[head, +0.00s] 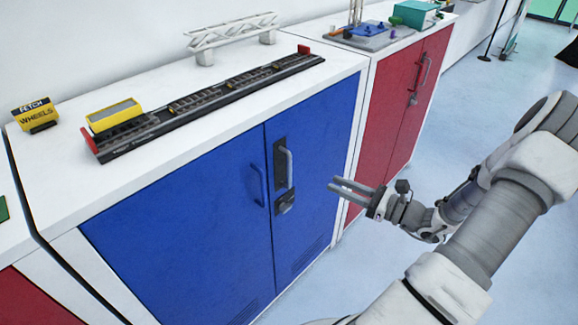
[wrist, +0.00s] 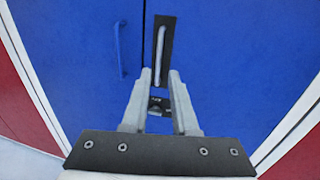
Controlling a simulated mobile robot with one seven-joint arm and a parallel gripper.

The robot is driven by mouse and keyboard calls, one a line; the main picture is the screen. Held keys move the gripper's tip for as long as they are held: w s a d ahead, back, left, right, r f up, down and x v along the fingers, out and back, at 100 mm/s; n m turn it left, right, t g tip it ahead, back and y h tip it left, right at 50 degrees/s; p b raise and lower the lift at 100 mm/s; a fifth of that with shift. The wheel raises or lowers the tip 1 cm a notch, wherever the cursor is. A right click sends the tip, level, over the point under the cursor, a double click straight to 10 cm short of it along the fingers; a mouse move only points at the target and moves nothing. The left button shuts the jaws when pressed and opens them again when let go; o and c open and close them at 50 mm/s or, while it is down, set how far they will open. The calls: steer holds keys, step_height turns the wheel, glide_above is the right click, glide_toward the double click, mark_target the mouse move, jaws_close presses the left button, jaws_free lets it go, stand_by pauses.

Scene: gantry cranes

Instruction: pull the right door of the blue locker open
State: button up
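The blue locker's right door (head: 318,140) is shut, level with the left door (head: 180,215). It carries a pale upright bar handle (head: 289,167) on a black plate, with a dark latch (head: 286,203) below it. My gripper (head: 334,184) is to the right of the handle in the head view, apart from the door, its two fingers pointing at the locker. In the wrist view the fingers (wrist: 160,72) are spread with nothing between them. The handle (wrist: 160,48) stands straight beyond the fingertips, and the latch (wrist: 158,105) shows between the fingers.
A blue handle (head: 258,185) is on the left door. On the white top lie a black track (head: 215,98), a white truss bridge (head: 232,35), and a yellow block (head: 113,113). A red locker (head: 385,95) adjoins on the right. The floor (head: 385,255) in front is clear.

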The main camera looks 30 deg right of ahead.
steer(key=b, duration=0.1)
glide_above(290, 187)
steer(key=shift+w, duration=0.35)
steer(key=shift+d, duration=0.1)
jaws_close()
stand_by(1.2)
